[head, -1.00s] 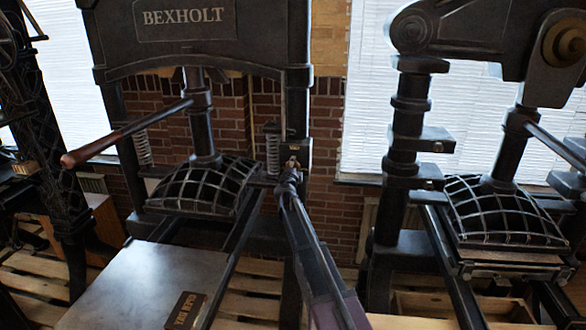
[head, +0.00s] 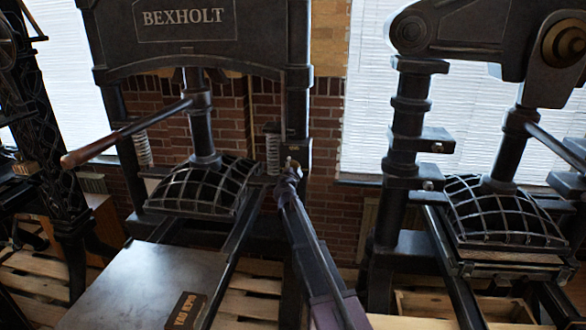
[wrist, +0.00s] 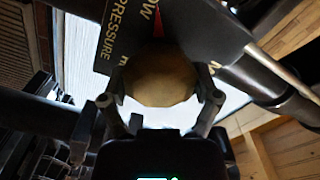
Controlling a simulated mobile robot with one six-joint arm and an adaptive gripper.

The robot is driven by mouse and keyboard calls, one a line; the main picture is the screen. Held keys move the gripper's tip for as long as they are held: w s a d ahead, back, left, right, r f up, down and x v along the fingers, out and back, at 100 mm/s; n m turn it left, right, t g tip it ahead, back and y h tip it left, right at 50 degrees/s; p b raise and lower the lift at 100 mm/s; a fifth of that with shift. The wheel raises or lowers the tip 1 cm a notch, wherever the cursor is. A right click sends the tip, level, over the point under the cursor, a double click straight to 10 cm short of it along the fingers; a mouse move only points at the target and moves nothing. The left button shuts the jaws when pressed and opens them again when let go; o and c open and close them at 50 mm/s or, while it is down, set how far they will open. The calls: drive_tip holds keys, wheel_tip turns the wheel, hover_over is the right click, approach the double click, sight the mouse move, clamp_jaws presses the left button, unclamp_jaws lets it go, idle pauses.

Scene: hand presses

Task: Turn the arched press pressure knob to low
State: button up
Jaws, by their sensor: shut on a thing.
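The arched press (head: 186,22) stands left of centre in the head view, with BEXHOLT on its crossbeam. My gripper (head: 292,166) is at its right upright, and the knob there is mostly hidden by the gripper. In the wrist view the round brass pressure knob (wrist: 160,72) sits between the two fingers of my gripper (wrist: 160,90), which are shut on its sides. The dark label plate (wrist: 205,28) behind it reads PRESSURE, with the letters OW at the top and M at the right. A red mark (wrist: 158,25) shows above the knob beside OW.
A long wooden-ended lever (head: 125,135) reaches left from the arched press. A flat metal bed (head: 140,285) lies in front of it. A second press (head: 408,130) stands close on the right, and another dark frame (head: 50,130) on the left.

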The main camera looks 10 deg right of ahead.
drive_tip(key=o, duration=1)
drive_tip(key=shift+c, duration=0.2)
drive_tip(key=v, duration=1.2)
drive_tip(key=shift+r, duration=0.1)
